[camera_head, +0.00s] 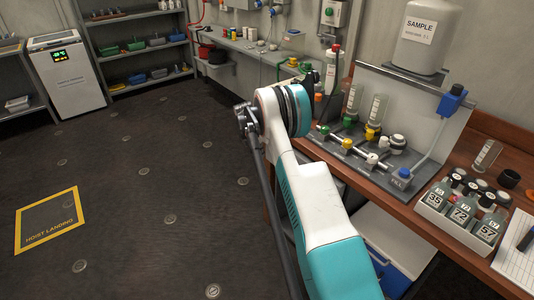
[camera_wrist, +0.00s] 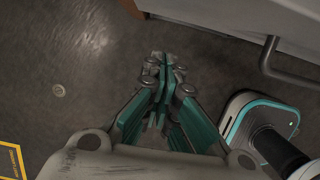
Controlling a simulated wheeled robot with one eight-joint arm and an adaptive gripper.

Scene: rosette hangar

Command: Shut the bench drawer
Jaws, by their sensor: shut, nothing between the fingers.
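My gripper (camera_wrist: 165,65) points down over the dark floor in the wrist view, its fingers together and empty. In the head view, the wrist end of my arm is left of the wooden bench (camera_head: 408,203), and the fingertips cannot be made out. A pale panel with a dark bar handle (camera_wrist: 275,62) shows at the upper right of the wrist view, apart from the fingers. It appears to be the drawer front; how far it stands out cannot be told. In the head view my arm and the bench top hide the drawer.
A white and blue box (camera_head: 398,240) stands under the bench. The bench holds a valve rig (camera_head: 350,155), a bottle tray (camera_head: 450,232) and a paper sheet (camera_head: 518,255). Open floor with a yellow-framed landing mark (camera_head: 47,220) lies to the left.

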